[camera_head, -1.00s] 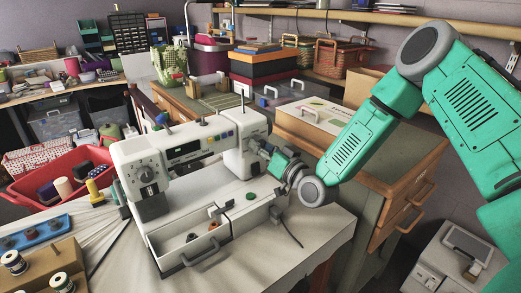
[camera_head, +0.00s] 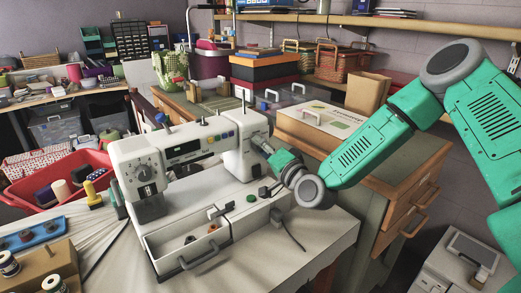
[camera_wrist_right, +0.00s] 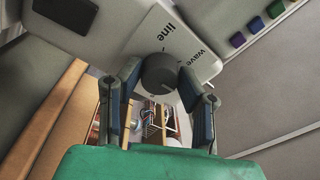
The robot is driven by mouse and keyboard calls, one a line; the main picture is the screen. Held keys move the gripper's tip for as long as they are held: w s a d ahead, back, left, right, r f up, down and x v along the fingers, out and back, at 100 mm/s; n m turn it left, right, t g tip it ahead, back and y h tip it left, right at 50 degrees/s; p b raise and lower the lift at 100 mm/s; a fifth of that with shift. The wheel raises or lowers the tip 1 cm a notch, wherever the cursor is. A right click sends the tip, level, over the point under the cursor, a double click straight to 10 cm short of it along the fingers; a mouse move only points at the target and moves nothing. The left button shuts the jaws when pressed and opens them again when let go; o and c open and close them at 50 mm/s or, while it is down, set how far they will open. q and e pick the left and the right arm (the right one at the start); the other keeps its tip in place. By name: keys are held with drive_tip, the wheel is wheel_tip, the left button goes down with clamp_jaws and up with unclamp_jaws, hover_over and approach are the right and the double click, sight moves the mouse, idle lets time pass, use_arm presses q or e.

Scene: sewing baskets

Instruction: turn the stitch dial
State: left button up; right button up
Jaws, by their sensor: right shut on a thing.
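The white sewing machine (camera_head: 190,150) stands upright on the table. In the right wrist view, the dark round stitch dial (camera_wrist_right: 160,73) sits on a white label plate (camera_wrist_right: 180,45) printed "line" and "wave". A short pale mark shows on the dial's lower side, towards neither word. My right gripper (camera_head: 258,142) is at the right end of the machine, where the dial is hidden in the head view. In the wrist view its two fingers (camera_wrist_right: 161,80) lie on either side of the dial, shut on it. My left gripper is not in view.
An open drawer (camera_head: 186,262) juts from the machine's front. A cable (camera_head: 290,235) lies on the table right of it. A red basket (camera_head: 35,205) and thread spools (camera_head: 52,284) are at left. A wooden cabinet (camera_head: 405,190) stands close behind my right arm.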

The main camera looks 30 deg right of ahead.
drive_tip(key=shift+d+f, duration=0.1)
drive_tip(key=shift+d, duration=0.1)
idle(0.3)
drive_tip(key=o, duration=1.1)
drive_tip(key=shift+o, duration=0.2)
drive_tip(key=shift+d, duration=0.1)
drive_tip(key=s+f, duration=0.1)
drive_tip(key=s, duration=1.1)
drive_tip(key=shift+d+f, duration=0.15)
drive_tip(key=shift+d, duration=0.05)
drive_tip(key=shift+w, duration=0.1)
